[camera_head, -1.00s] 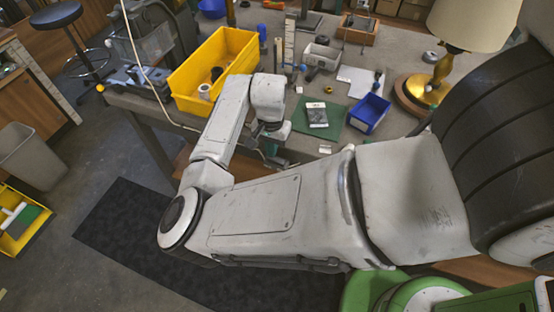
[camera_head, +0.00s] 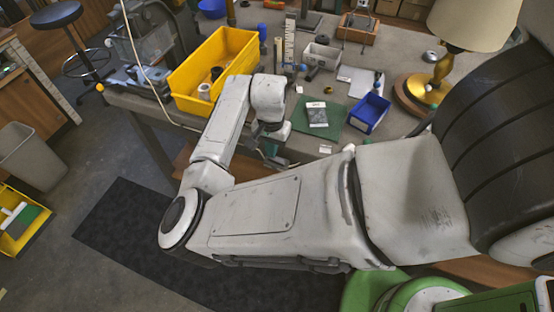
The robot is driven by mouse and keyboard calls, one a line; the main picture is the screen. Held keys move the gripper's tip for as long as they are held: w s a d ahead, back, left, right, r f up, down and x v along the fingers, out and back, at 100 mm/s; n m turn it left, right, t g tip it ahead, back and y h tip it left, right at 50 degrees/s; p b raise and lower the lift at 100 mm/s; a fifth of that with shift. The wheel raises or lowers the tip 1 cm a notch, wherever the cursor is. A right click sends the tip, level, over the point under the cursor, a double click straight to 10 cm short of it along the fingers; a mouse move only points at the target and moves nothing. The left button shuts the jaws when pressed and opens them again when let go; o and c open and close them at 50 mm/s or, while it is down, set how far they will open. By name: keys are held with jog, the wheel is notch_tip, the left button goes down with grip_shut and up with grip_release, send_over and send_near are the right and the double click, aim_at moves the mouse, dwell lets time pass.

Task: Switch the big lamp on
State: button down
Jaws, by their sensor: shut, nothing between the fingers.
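The big lamp has a cream shade (camera_head: 474,24), a gold stem (camera_head: 440,72) and a round wooden base (camera_head: 408,98). It stands at the right of the workbench, partly hidden by my own body. No clear glow shows on the shade. My gripper (camera_head: 272,154) is small and dark at the bench's front edge, below my wrist. It is shut and empty, well to the left of the lamp and apart from it.
A yellow bin (camera_head: 185,82) stands left of my wrist. A grey tray (camera_head: 322,54) and paper (camera_head: 358,82) lie behind.

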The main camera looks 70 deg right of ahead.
jog(key=shift+f+b, duration=0.45)
jog(key=shift+f, duration=0.35)
dwell(0.4)
jog(key=shift+r, duration=0.1)
notch_tip(320, 180, up, 7)
jog(key=p, duration=0.6)
jog(key=shift+p, duration=0.4)
